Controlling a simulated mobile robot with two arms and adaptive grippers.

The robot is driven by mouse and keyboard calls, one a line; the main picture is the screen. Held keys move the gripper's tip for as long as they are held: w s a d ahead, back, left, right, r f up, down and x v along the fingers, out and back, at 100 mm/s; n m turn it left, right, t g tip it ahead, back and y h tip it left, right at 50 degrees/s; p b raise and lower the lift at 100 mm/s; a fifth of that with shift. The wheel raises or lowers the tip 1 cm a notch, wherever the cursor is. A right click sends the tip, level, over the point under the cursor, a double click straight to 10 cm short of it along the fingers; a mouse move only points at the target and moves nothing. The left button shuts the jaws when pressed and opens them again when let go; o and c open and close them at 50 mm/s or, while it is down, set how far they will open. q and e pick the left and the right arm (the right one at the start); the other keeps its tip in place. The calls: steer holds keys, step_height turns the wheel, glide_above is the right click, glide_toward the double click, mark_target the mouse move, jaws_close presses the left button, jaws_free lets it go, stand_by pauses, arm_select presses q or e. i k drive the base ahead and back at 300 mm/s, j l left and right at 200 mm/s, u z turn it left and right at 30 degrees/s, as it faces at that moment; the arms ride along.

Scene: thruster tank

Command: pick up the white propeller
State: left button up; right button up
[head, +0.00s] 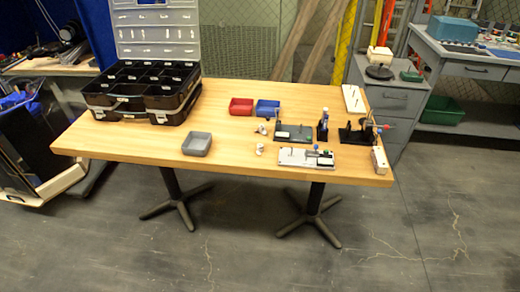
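Two small white pieces lie on the wooden table (225,135): a far one (262,129) beside the dark green board and a near one (259,149) just left of the light grey board. They are too small in the head view to tell whether either is the white propeller. Neither of my grippers is in view.
On the table are a large open black organizer case (135,95), a red bin (241,106), a blue bin (267,108), a grey bin (197,143), a dark board (294,132), a light board (305,158) and black fixtures (355,135). The front left tabletop is clear.

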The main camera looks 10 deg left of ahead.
mark_target(259, 146)
steer(key=l, duration=0.8)
steer(key=k+l, duration=0.1)
steer(key=l, duration=0.75)
